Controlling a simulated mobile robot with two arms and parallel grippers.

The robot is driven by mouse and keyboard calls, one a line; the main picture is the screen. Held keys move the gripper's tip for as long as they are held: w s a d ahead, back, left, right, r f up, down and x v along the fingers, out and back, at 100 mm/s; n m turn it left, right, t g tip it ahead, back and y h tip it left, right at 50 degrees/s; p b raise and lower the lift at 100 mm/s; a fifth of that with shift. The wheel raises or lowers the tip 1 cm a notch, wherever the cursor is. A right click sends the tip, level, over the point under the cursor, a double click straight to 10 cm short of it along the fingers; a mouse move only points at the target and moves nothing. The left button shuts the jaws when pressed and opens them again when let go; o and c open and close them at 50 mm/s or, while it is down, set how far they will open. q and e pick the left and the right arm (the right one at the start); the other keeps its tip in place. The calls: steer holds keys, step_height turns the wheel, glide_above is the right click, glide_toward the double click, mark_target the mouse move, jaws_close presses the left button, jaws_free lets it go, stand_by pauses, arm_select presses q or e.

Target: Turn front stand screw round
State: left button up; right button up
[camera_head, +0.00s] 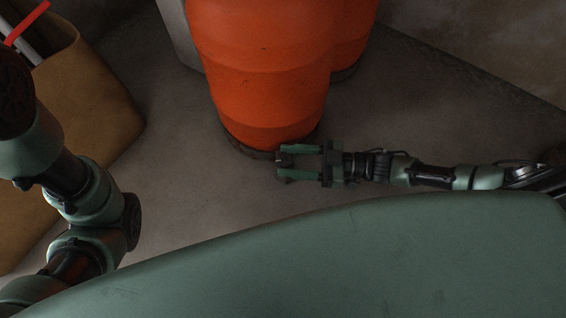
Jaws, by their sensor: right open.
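My right gripper (284,164) reaches in from the right, low over the floor. Its two green fingers are apart, pointing left, beside the foot of an orange cylinder (262,70). I cannot tell whether the fingers touch the cylinder's dark base rim. No stand screw can be made out; it may be hidden or too small and dark to tell. No glass demijohn shows. My left arm is at the left edge, and its gripper is out of view.
A second orange cylinder (352,35) stands close behind the first. A brown box or bag (88,100) with a red strip sticking out is at the left. A wall edge runs along the upper right. Bare grey floor (180,190) lies between them.

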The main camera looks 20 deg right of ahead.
steer(key=shift+b+x, duration=0.3)
steer(key=shift+x, duration=0.75)
jaws_close()
steer(key=m+t+h+p, duration=0.2)
steer(key=t+p, duration=0.1)
steer(key=p, duration=0.1)
steer(key=m+t+h+p, duration=0.1)
steer(key=m+t+p, duration=0.1)
steer(key=p, duration=0.2)
steer(key=shift+r+m+t+h, duration=0.25)
steer(key=shift+m+t+h, duration=0.05)
steer(key=shift+t+h, duration=0.1)
steer(key=shift+d+f+m+t+h+p, duration=0.1)
steer(key=shift+f+m+t+h+p, duration=0.1)
steer(key=shift+m+t+h+p, duration=0.8)
jaws_free()
